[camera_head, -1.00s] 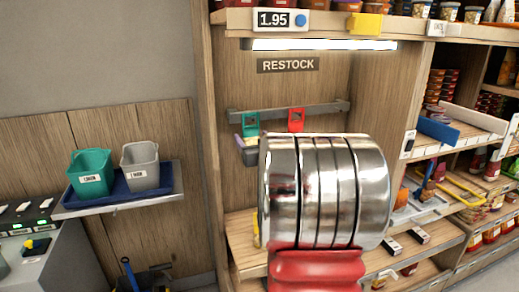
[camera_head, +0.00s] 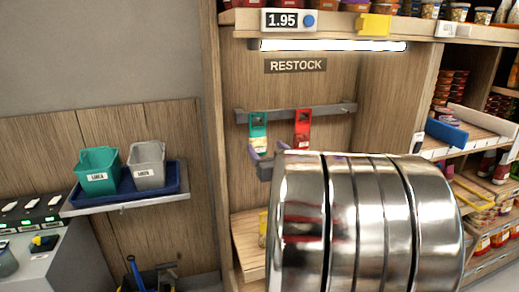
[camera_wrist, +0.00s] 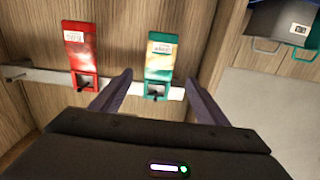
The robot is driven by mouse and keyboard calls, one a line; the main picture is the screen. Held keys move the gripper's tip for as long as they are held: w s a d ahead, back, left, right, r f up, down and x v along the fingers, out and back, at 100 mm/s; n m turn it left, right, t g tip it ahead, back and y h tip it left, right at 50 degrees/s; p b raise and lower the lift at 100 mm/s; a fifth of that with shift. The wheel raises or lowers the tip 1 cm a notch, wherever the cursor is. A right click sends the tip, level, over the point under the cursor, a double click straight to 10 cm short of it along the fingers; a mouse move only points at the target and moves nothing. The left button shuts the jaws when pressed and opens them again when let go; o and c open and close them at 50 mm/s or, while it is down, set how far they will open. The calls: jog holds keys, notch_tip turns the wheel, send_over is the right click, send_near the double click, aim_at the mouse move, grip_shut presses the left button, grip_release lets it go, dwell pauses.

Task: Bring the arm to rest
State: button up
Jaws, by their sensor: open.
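My gripper (camera_wrist: 158,82) is open and empty, with its two dark purple fingers spread. It also shows in the head view (camera_head: 267,152), just below the green packet (camera_head: 258,132). The green packet hangs on the grey rail (camera_head: 340,108). In the wrist view the green packet (camera_wrist: 160,55) appears between the fingers, with no visible contact. A red packet (camera_head: 303,130) hangs beside it on the same rail and also shows in the wrist view (camera_wrist: 80,50). My shiny metal arm links fill the lower right of the head view and hide part of the gripper and shelves.
A green bin (camera_head: 98,171) and a grey bin (camera_head: 147,165) stand in a blue tray (camera_head: 178,181) on a wall shelf at left. A stocked shelf (camera_head: 480,150) stands at right. A RESTOCK sign (camera_head: 296,66) is above the rail. A counter (camera_head: 35,255) is at lower left.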

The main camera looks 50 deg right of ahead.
dwell(0.3)
jog(key=s+d+f+m+g, duration=0.1)
jog(key=s+d+f+g, duration=0.3)
jog(key=f, duration=0.4)
jog(key=s+a+f+g, duration=0.5)
jog(key=a+f, duration=0.1)
jog(key=s+a+n+y, duration=0.2)
jog(key=s+a+y, duration=0.1)
jog(key=a, duration=1)
jog(key=s+a+r+n+y, duration=0.1)
jog(key=s+a+n+y, duration=0.1)
jog(key=a, duration=1.2)
jog(key=s+a+r+n+g+y, duration=0.1)
jog(key=s+a+n+y, duration=0.1)
jog(key=a, duration=1.2)
jog(key=shift+s+r+n+y, duration=0.25)
jog(key=shift+s+n+y, duration=0.15)
jog(key=shift+s+y, duration=0.6)
jog(key=shift+a, duration=0.1)
